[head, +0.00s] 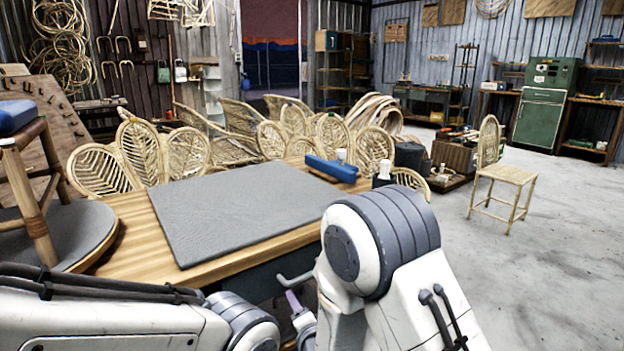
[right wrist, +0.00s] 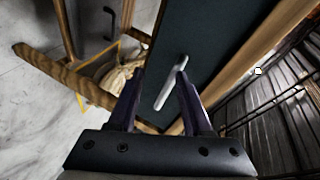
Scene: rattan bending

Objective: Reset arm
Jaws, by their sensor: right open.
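My right gripper (right wrist: 161,82) is open, with its two dark fingers spread in the right wrist view. A pale bar handle (right wrist: 168,88) on a dark panel (right wrist: 205,50) shows between and beyond the fingertips; I cannot tell whether they touch it. In the head view, part of my right gripper (head: 298,312) shows low beside my white right arm (head: 400,270), below the table edge. My left arm (head: 110,318) crosses the lower left, and its gripper is out of view.
The wooden table (head: 130,225) carries a grey mat (head: 240,210) and a blue tool (head: 330,168). A stool (head: 35,185) stands on a round grey surface at left. Rattan chair backs (head: 190,152) crowd behind. Open floor (head: 540,255) lies right, past a rattan chair (head: 503,175).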

